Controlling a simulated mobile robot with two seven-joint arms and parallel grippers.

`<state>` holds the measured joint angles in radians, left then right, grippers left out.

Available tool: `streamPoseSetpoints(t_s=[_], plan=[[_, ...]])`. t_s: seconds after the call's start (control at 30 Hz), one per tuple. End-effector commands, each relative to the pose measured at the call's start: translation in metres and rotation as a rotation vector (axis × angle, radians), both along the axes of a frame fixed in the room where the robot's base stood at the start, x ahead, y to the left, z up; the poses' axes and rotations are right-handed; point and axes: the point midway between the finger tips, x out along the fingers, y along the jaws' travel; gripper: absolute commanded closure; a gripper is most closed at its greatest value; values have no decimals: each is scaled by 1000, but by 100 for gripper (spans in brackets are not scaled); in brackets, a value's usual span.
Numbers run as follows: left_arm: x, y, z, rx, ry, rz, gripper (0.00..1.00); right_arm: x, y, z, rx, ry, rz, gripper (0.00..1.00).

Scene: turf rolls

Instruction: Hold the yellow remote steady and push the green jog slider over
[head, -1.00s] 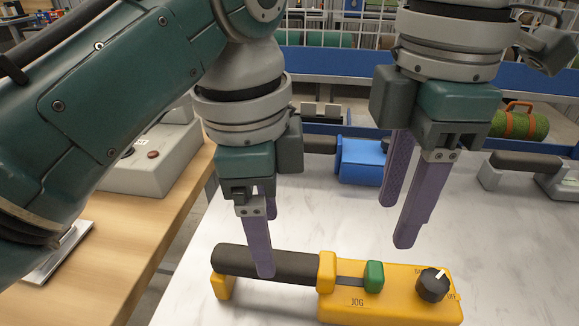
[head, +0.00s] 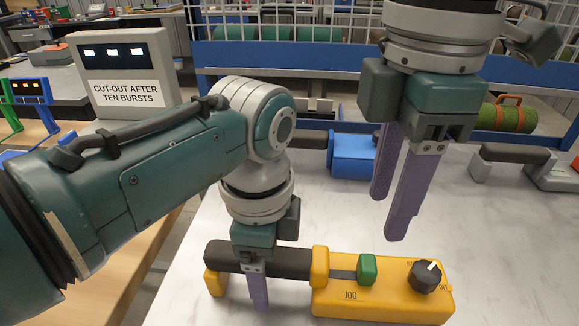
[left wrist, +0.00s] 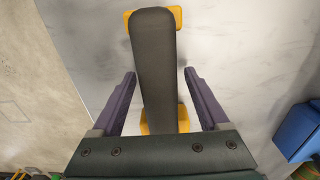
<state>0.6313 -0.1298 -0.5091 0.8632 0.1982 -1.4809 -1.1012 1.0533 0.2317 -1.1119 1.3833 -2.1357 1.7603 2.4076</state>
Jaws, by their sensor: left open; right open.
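The yellow remote (head: 384,300) lies on the white table, with a dark grip bar (head: 285,262) on its left side. The green jog slider (head: 367,269) stands at the right end of its slot, above the JOG label. A black knob (head: 425,277) is at the remote's right. My left gripper (head: 251,290) is open and lowered over the grip bar. In the left wrist view the bar (left wrist: 153,60) passes between its two fingers (left wrist: 160,100), with a gap on each side. My right gripper (head: 393,215) is open and empty, above and behind the slider.
A blue object (head: 353,156) lies behind the remote. A green turf roll with an orange strap (head: 505,115) is at the back right. A sign reading CUT-OUT AFTER TEN BURSTS (head: 127,92) stands at the back left. The white table (head: 200,235) is clear around the remote.

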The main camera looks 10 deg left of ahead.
Motion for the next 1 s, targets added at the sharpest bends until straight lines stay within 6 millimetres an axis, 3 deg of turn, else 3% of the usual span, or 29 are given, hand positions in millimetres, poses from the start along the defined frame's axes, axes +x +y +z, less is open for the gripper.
streamPoseSetpoints(t_s=[0.27, 0.9, 1.0], plan=[[0, 0, -1, 0, 0, 0, 25, 0, 0, 0, 0, 0, 0, 50], [0, 0, 0, 0, 0, 1, 97, 0, 0, 0, 0, 0, 0, 50], [0, 0, 0, 0, 0, 1, 100, 0, 0, 0, 0, 0, 0, 50]])
